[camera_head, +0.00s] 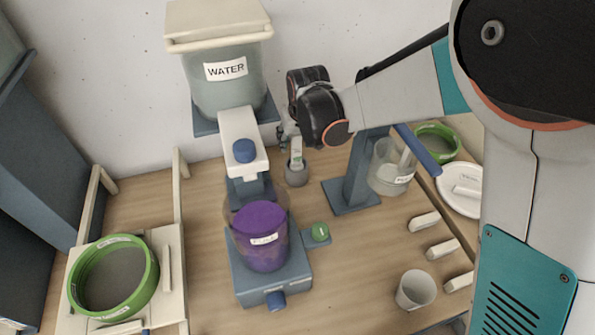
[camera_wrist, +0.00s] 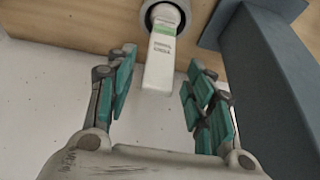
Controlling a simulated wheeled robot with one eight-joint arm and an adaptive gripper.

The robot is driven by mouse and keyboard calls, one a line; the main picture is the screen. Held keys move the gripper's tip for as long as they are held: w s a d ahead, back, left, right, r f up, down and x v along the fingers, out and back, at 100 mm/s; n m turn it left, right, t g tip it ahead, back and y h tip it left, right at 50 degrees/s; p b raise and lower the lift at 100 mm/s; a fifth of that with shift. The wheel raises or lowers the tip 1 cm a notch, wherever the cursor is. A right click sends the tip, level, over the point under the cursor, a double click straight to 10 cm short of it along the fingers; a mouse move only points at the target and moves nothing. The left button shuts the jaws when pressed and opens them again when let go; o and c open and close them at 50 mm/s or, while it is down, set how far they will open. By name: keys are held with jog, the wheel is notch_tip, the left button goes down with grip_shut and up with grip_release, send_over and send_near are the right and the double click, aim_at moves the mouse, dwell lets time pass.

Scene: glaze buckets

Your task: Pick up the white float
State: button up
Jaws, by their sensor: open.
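The white float (camera_wrist: 160,58) is a narrow white upright piece with a green band and small dark print. Its base stands in a small round grey cup (camera_wrist: 165,12). In the wrist view it lies between and beyond the two teal-padded fingers of my gripper (camera_wrist: 162,85), which are open and apart from it. In the head view the float (camera_head: 296,150) rises from the grey cup (camera_head: 297,175), just below my dark wrist. My gripper (camera_head: 288,132) is mostly hidden there behind the wrist.
A blue-grey stand (camera_head: 357,180) with a clear jug (camera_head: 388,170) is close right of the cup. The water dispenser (camera_head: 243,150) and the purple-filled bucket (camera_head: 262,240) stand to the left. A green-rimmed sieve (camera_head: 153,270) is at lower left. White blocks (camera_head: 424,221) lie at right.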

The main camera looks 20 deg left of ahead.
aim_at(297, 158)
jog(key=b+x, duration=0.1)
jog(key=x, duration=0.2)
jog(key=shift+w+f, duration=0.15)
jog(key=shift+f, duration=0.05)
grip_shut()
jog(key=shift+r, duration=0.1)
